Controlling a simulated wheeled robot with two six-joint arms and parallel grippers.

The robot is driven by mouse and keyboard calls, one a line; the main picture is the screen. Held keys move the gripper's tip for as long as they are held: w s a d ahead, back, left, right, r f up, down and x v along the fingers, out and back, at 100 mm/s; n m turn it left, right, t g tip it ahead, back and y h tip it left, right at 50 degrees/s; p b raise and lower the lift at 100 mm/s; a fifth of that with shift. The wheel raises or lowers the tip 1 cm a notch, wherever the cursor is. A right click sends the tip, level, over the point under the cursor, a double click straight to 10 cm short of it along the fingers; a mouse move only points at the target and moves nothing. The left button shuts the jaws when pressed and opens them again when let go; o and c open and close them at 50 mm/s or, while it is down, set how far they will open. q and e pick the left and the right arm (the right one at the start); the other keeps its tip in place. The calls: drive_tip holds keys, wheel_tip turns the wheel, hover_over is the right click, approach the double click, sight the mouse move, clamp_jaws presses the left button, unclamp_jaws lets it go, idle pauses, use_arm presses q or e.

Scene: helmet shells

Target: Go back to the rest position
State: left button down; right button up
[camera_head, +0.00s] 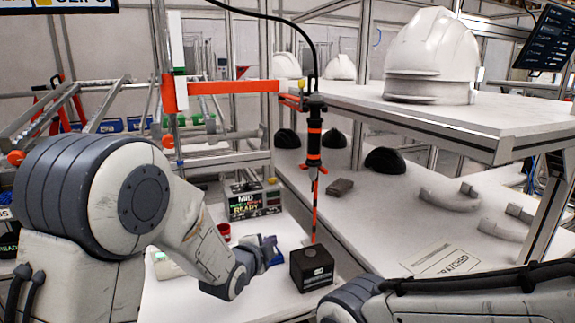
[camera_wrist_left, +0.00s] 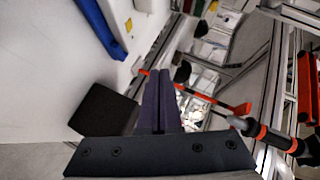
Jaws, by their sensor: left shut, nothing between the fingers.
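My left gripper (camera_head: 272,246) has dark blue-purple fingers and is above the white bench, just left of a small black box (camera_head: 312,268). In the left wrist view the two fingers (camera_wrist_left: 160,100) lie together, shut with nothing between them. A dark block, which looks like the black box (camera_wrist_left: 105,110), shows beside them on the left. My right arm (camera_head: 450,300) comes in low at the right; its gripper is out of view.
A black-and-orange screwdriver (camera_head: 314,140) hangs above the box. A display unit (camera_head: 254,202) and red cup (camera_head: 224,231) stand behind the left gripper. A stacked white helmet (camera_head: 435,55) sits on the raised shelf (camera_head: 500,118). Black shells (camera_head: 385,160) and grey curved parts (camera_head: 450,200) lie below.

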use_arm(q)
drive_tip(key=s+d+n+g, duration=0.1)
drive_tip(key=s, duration=0.2)
drive_tip(key=s+d+f+n+g, duration=0.1)
drive_tip(key=s, duration=0.2)
drive_tip(key=s+d+n+g, duration=0.1)
drive_tip(key=s+g, duration=0.1)
drive_tip(key=s, duration=0.1)
drive_tip(key=shift+s+d+f+y, duration=0.15)
drive_tip(key=shift+s+f+y, duration=0.15)
drive_tip(key=shift+y, duration=0.1)
drive_tip(key=s+a+n+g+y, duration=0.1)
drive_tip(key=s+a+n+g, duration=0.1)
drive_tip(key=s, duration=1.2)
drive_tip(key=s+a+f+n+g+y, duration=0.1)
drive_tip(key=s+n+g, duration=0.4)
drive_tip(key=s, duration=0.8)
drive_tip(key=shift+s+a+g+y, duration=0.4)
drive_tip(key=shift+a+g, duration=0.05)
drive_tip(key=shift+g, duration=0.65)
